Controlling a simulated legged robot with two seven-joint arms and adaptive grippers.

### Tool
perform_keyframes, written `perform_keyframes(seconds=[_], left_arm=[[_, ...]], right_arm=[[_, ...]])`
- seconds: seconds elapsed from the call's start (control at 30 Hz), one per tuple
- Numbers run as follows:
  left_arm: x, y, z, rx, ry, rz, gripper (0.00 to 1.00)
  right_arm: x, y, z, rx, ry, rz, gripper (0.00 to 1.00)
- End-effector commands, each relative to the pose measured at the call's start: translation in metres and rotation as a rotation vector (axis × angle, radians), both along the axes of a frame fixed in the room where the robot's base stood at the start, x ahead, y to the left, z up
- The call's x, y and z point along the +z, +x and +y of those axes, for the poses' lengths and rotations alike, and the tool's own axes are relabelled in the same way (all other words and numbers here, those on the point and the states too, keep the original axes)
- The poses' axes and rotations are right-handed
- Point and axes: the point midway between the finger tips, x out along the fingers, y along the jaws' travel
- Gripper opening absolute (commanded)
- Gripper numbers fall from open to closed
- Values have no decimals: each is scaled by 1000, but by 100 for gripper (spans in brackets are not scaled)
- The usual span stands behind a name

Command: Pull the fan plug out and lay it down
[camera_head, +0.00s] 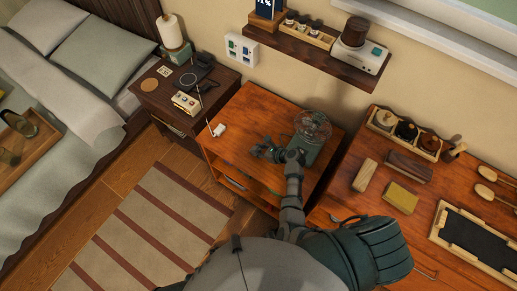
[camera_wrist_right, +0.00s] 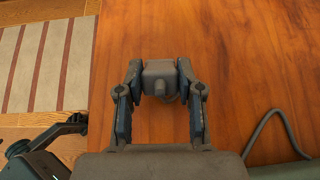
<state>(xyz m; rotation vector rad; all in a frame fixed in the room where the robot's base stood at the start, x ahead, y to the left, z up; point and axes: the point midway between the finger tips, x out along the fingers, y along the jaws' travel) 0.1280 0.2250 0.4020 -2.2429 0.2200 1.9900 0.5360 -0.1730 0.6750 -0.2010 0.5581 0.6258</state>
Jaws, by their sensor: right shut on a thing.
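My right gripper (camera_head: 262,151) is over the orange wooden cabinet top (camera_head: 240,118), to the left of the fan (camera_head: 313,126), which has a round cage and a grey-green base. In the right wrist view the right gripper (camera_wrist_right: 160,88) is shut on a small grey block, the plug (camera_wrist_right: 160,76), with a short cord bend below it. I cannot tell whether the plug touches the wood. A grey cord (camera_wrist_right: 272,122) curves over the cabinet at right. A dark part, probably my left gripper (camera_wrist_right: 62,132), shows at lower left; its jaws are unclear.
A white wall outlet (camera_head: 240,48) is above the cabinet's back edge. A small white object (camera_head: 218,130) lies at the cabinet's left. A wall shelf (camera_head: 310,52) overhangs the back. A nightstand (camera_head: 150,96) stands left, a cluttered dresser (camera_head: 345,206) right.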

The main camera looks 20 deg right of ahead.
Motion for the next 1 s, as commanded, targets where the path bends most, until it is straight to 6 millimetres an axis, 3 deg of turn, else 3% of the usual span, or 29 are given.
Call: perform_keyframes(seconds=[0.03, 0.07, 0.17, 0.53, 1.0], left_arm=[[-1, 0, -1, 1, -1, 1, 36], [-1, 0, -1, 1, 0, 1, 36], [0, 0, -2, 1, 1, 1, 36], [-1, 0, 0, 0, -1, 0, 36], [0, 0, -2, 1, 0, 1, 36]], right_arm=[[-2, 0, -1, -1, 0, 0, 0], [-1, 0, -1, -1, 0, -1, 41], [-1, 0, -3, -1, 3, -1, 66], [1, -3, -3, -1, -2, 0, 66], [36, -47, -44, -2, 6, 0, 66]])
